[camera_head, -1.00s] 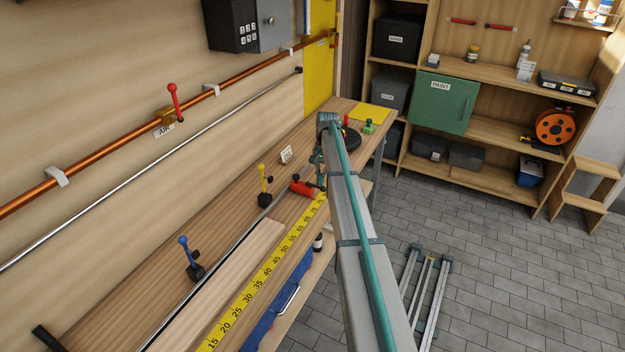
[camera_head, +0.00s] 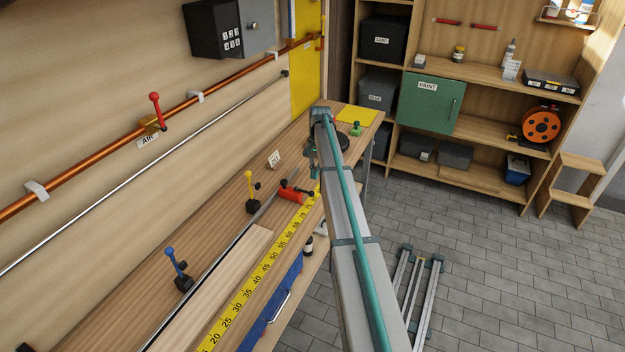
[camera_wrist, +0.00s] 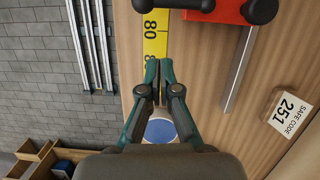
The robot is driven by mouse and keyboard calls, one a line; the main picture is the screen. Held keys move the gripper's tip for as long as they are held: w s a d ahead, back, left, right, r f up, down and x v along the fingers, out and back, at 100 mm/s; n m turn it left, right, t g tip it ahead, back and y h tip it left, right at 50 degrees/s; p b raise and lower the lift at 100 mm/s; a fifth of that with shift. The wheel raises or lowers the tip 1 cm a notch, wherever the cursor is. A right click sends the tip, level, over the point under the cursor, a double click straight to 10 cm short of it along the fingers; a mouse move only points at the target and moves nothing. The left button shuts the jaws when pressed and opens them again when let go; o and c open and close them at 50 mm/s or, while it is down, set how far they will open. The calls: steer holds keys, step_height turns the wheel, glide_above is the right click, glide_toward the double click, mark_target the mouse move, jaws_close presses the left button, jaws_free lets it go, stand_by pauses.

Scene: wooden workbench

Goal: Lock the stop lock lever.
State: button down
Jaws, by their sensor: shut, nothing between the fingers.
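The red stop (camera_head: 290,194) sits on the rail at the far end of the yellow tape scale. Black knobs (camera_head: 283,183) show on it, including one on its right side; I cannot tell which position its lock lever is in. In the wrist view the red stop (camera_wrist: 222,11) is at the top edge, partly cut off, with black knobs (camera_wrist: 262,10) in front of it. My gripper (camera_wrist: 158,64) is shut and empty over the tape scale (camera_wrist: 155,40), apart from the stop. In the head view my arm largely hides it.
A yellow lever (camera_head: 250,190) and a blue lever (camera_head: 178,268) stand left of the rail. A safe code card (camera_wrist: 290,108) lies beside the bench rail. A red-handled air valve (camera_head: 155,112) is on the wall pipe. Grey floor lies right of the bench.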

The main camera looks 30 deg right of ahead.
steer(key=b+v, duration=0.2)
steer(key=v, duration=0.6)
steer(key=shift+r, duration=0.4)
steer(key=shift+s+a, duration=0.1)
steer(key=shift+a, duration=0.05)
